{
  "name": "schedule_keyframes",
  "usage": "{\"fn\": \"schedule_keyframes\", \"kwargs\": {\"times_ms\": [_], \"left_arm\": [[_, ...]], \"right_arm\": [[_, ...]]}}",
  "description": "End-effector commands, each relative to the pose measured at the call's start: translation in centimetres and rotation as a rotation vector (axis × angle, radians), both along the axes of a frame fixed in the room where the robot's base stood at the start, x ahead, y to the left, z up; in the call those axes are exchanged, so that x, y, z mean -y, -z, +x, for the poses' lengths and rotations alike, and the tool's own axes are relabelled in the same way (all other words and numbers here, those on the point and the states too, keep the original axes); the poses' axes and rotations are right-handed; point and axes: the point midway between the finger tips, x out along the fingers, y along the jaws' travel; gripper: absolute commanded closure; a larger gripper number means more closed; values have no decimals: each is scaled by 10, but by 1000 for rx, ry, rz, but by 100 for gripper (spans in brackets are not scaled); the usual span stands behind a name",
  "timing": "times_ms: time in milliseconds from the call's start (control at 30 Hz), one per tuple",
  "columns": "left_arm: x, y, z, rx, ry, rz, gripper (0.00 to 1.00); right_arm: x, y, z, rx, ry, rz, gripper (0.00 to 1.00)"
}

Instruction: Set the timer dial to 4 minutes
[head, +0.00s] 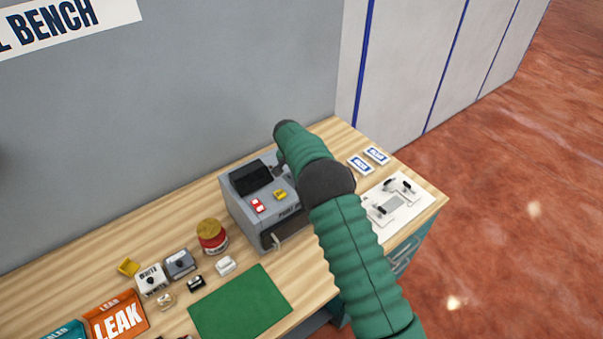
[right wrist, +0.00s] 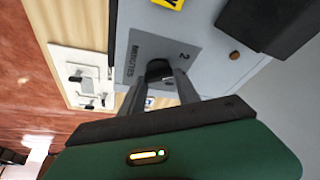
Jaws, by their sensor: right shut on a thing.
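The timer dial (right wrist: 159,67) is a small dark knob on the grey face of the dispenser (head: 240,208). In the right wrist view a "MINUTES" label and the digit 2 show beside it; other digits and the dial's pointer cannot be read. My right gripper (right wrist: 161,78) is shut on the dial, one finger on each side. In the head view my green right arm reaches over the dispenser's right side and its hand hides the dial. My left gripper is not in view.
The dispenser has a dark screen (head: 253,177), a red button (head: 257,205) and a yellow button (head: 280,195). A red jar (head: 212,237), a green mat (head: 240,305) and small boxes lie left and in front. A white board with dark fittings (head: 410,205) lies right.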

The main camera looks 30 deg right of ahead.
Motion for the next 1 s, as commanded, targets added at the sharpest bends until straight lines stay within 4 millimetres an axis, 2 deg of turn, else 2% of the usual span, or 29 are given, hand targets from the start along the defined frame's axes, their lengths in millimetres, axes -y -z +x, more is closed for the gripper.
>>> {"fn": "schedule_keyframes", "kwargs": {"times_ms": [200,500,1000], "left_arm": [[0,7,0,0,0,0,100],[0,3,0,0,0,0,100],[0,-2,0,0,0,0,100]], "right_arm": [[-3,1,2,-1,182,-1,100],[-3,0,3,-2,397,1,100],[-4,0,5,1,531,5,100]]}}
